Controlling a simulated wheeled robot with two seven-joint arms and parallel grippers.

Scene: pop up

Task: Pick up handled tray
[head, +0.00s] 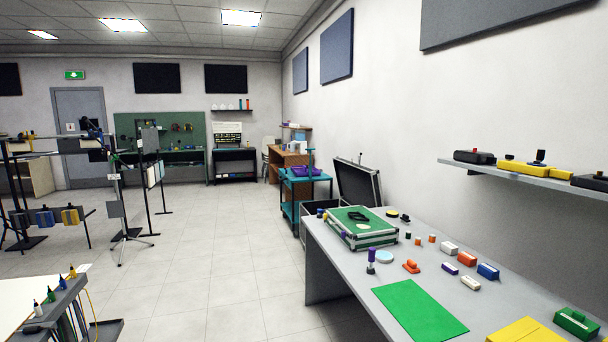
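No object is clearly recognisable as a handled tray. A small purple object (300,171) lies on top of the teal cart (322,178) in the middle distance; it is too small to tell whether it is a tray with handles. A flat green-topped case (345,219) with pale edges lies on the grey table at the right, with a dark loop-shaped item (359,216) on top. Neither of my grippers shows in the head view.
The grey table (335,262) at the right holds small coloured blocks, a green sheet (418,310) and a yellow sheet (527,331). An open dark case (357,186) stands behind it. Stands fill the left. A white-topped table (25,300) is lower left. The middle floor (225,235) is clear.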

